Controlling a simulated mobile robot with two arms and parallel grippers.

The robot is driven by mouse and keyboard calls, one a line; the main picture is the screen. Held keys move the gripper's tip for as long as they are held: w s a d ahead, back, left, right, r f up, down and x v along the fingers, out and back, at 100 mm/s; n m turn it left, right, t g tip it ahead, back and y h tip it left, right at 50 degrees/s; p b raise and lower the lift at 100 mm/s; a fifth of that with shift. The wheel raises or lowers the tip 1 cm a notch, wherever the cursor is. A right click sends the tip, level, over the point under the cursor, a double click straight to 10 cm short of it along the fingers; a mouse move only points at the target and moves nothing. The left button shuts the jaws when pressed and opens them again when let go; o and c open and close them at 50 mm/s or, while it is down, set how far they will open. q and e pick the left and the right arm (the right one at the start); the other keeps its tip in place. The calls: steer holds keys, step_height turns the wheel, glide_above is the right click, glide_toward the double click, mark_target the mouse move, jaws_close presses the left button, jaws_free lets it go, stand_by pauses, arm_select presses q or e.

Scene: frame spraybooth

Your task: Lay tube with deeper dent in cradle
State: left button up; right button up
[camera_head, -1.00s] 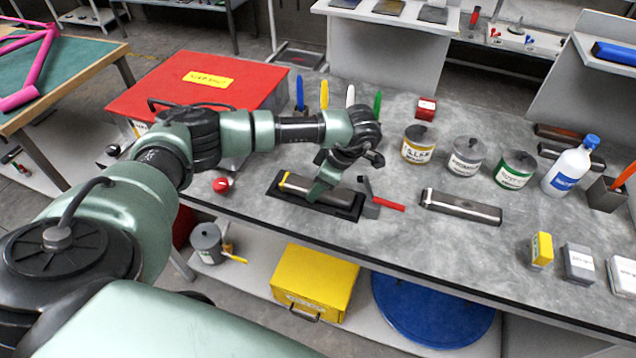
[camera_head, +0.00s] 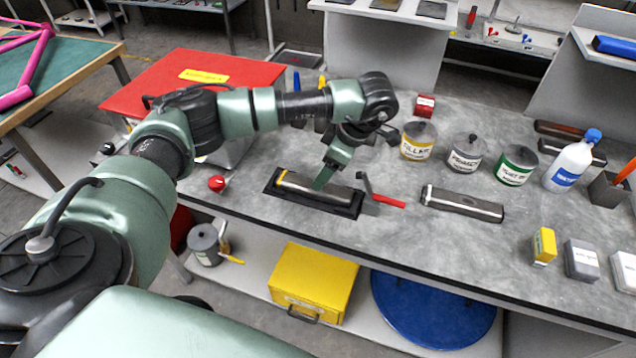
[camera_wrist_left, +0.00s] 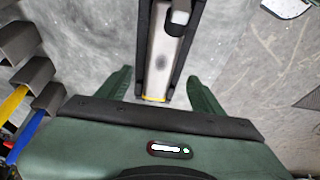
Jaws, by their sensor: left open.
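A grey metal tube (camera_head: 312,189) with a yellow band at its left end lies in the black cradle (camera_head: 343,211) on the bench. In the left wrist view the tube (camera_wrist_left: 163,62) lies lengthwise between the dark cradle walls, its yellow-banded end nearest me. My left gripper (camera_head: 325,179) is above the tube, pointing down. The left wrist view shows its fingers (camera_wrist_left: 160,84) open and apart, with nothing gripped. Another grey tube (camera_head: 462,205) lies on the bench right of the cradle. I cannot compare dents. My right gripper is out of view.
A red-handled clamp (camera_head: 388,201) stands at the cradle's right end. Several cans, including a yellow-labelled one (camera_head: 418,142), and a white bottle (camera_head: 568,165) stand behind and to the right. A red box (camera_head: 200,85) is at left. Bench between the tubes and small blocks is clear.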

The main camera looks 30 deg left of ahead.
arm_select(q)
steer(key=b+v, duration=0.1)
steer(key=v, duration=0.4)
steer(key=shift+d+r, duration=0.2)
steer(key=shift+r, duration=0.15)
stand_by(0.5)
stand_by(0.3)
